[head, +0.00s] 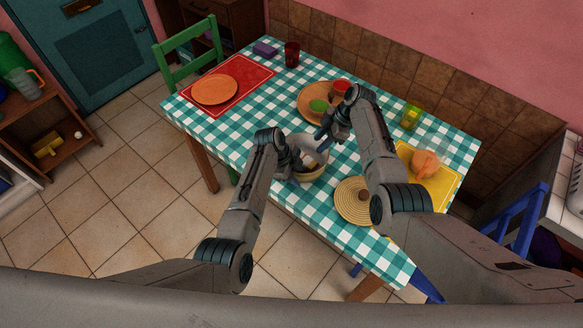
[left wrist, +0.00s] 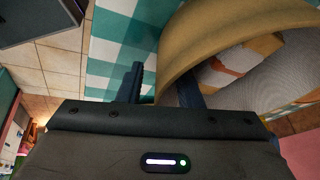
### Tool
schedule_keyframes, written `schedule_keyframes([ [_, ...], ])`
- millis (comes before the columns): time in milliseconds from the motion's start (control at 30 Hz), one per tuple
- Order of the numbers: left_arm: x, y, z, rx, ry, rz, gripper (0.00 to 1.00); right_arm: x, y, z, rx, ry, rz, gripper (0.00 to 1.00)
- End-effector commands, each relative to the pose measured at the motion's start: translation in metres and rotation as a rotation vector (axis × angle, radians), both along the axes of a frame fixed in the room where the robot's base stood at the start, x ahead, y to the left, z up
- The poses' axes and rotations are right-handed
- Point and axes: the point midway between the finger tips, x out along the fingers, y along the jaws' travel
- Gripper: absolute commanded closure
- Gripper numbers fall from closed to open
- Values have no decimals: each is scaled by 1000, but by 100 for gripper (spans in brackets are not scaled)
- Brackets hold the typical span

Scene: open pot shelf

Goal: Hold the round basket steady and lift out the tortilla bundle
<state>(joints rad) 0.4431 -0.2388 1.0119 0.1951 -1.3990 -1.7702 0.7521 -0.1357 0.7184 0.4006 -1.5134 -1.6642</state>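The round basket (head: 308,176) stands near the table's front edge in the head view, with a pale cloth bundle (head: 316,156) inside. In the left wrist view, its tan rim (left wrist: 188,48) curves across the top, and the bundle (left wrist: 264,46) shows orange and white cloth. My left gripper (head: 299,164) is at the basket's left side. In the left wrist view, its fingers (left wrist: 163,90) are apart, one outside the rim and one inside, with a gap by the outer finger. My right gripper (head: 331,139) hangs just behind the basket, empty, its fingers apparently apart.
A round woven disc (head: 351,207) lies right of the basket.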

Motion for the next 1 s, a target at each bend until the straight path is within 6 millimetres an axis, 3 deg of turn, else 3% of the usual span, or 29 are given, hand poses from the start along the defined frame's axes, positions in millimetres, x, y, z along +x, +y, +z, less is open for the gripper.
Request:
schedule_keyframes([
  [433,0,-5,-10,0,0,0,68,0,0,0,0,0,0,64],
  [600,0,-4,-10,0,0,0,99,0,0,0,0,0,0,64],
  [733,0,-4,-10,0,0,0,100,0,0,0,0,0,0,64],
  [900,0,-4,-10,0,0,0,100,-2,-2,-1,3,-1,-34,30],
  [1000,0,-4,-11,0,0,0,100,-5,-7,0,13,-4,-107,28],
])
